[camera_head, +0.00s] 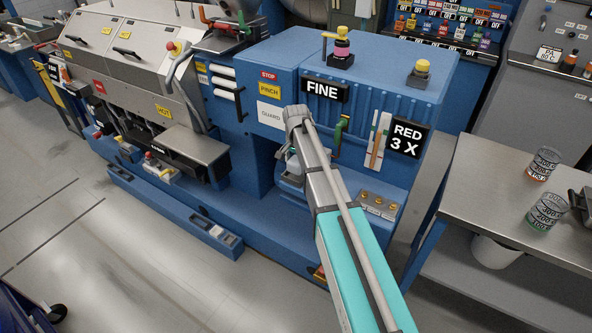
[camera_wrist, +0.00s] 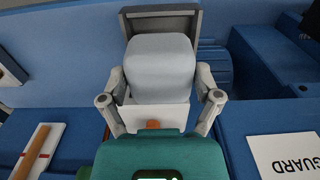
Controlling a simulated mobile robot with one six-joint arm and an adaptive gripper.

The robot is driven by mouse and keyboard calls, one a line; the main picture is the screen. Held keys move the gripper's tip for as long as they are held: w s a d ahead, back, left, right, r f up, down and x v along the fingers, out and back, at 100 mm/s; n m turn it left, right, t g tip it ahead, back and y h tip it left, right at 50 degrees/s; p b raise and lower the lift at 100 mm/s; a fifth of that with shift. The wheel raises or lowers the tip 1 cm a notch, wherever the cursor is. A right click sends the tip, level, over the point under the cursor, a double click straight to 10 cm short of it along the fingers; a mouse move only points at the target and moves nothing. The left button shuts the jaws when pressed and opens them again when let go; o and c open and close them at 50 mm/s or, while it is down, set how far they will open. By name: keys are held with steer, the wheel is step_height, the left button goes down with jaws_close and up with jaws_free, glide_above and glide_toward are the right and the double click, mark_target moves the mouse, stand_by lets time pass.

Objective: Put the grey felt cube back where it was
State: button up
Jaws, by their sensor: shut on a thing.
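The grey felt cube (camera_wrist: 160,70) is pale grey with rounded edges and fills the middle of the wrist view. My gripper (camera_wrist: 160,85) is shut on it, with one finger at its left side and one at its right. A dark grey open frame or box (camera_wrist: 160,17) shows behind the cube; I cannot tell whether the cube touches it. A white piece with an orange spot (camera_wrist: 153,124) shows below the cube. In the head view my arm hides most of the gripper and the cube, in front of the blue machine (camera_head: 258,160).
The GUARD plate (camera_head: 269,114) is close to my wrist; it also shows in the wrist view (camera_wrist: 287,154). A stick on a white plate (camera_wrist: 36,150) is at lower left. FINE (camera_head: 322,90) and RED 3 X (camera_head: 408,140) signs are nearby. A steel table (camera_head: 500,200) stands right.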

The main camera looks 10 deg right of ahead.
mark_target(296, 168)
steer(key=shift+w+f+b, duration=0.1)
steer(key=shift+f+b, duration=1.35)
steer(key=shift+f, duration=0.25)
steer(key=shift+f, duration=0.15)
steer(key=o, duration=0.8)
steer(key=shift+r, duration=0.2)
step_height(296, 168, up, 12)
steer(key=p, duration=1.2)
